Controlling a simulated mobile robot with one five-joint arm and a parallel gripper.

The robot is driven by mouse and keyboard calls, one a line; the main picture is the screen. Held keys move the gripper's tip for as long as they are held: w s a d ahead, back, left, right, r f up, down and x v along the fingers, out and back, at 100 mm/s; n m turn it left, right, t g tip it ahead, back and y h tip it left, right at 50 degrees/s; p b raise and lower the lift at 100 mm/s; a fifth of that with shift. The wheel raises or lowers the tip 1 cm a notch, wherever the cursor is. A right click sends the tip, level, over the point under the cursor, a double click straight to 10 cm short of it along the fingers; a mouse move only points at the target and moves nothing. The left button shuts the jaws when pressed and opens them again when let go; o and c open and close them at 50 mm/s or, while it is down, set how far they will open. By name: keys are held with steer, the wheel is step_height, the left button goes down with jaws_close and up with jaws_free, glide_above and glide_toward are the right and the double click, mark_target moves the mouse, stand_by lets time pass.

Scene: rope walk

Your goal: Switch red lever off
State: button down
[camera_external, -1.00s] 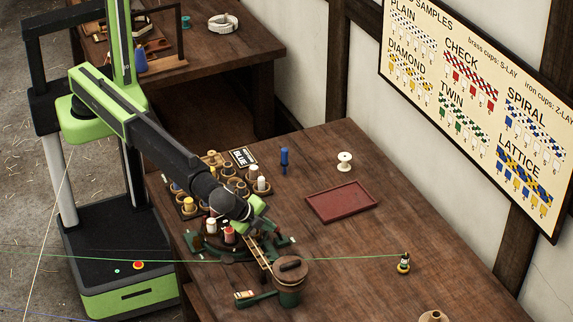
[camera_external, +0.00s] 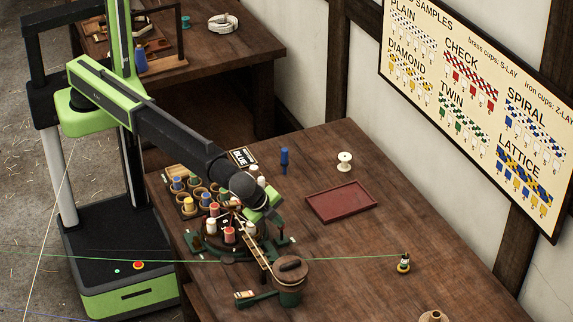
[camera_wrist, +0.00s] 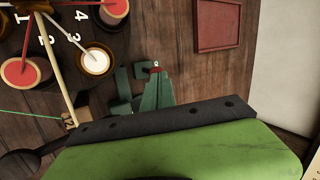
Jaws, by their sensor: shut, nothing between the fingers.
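My gripper (camera_external: 274,214) is over the right side of the dark braiding machine, pointing down. In the wrist view its dark green fingers (camera_wrist: 157,90) appear together and empty. Just past their tips is a small red and pale piece (camera_wrist: 155,69) on a dark green bracket (camera_wrist: 124,86); it may be the red lever, but its position is unclear. I cannot tell whether the fingers touch it. The bracket also shows at the machine's right side (camera_external: 284,241). The machine carries red-topped and white bobbins (camera_external: 229,234) on a numbered disc.
A red tray (camera_external: 341,202), blue peg (camera_external: 284,160) and white spool (camera_external: 344,161) stand behind and right. A green cord (camera_external: 350,258) crosses to a small post (camera_external: 404,263). The right tabletop is mostly clear.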

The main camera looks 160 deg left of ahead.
steer(key=shift+a, duration=0.35)
steer(key=shift+a+r, duration=0.1)
steer(key=shift+a, duration=0.5)
stand_by(0.3)
step_height(320, 180, up, 10)
steer(key=w+d+p, duration=0.1)
steer(key=d+p, duration=0.1)
steer(key=p, duration=0.7)
steer(key=shift+w+p, duration=0.25)
steer(key=shift+p, duration=0.15)
steer(key=shift+f, duration=0.2)
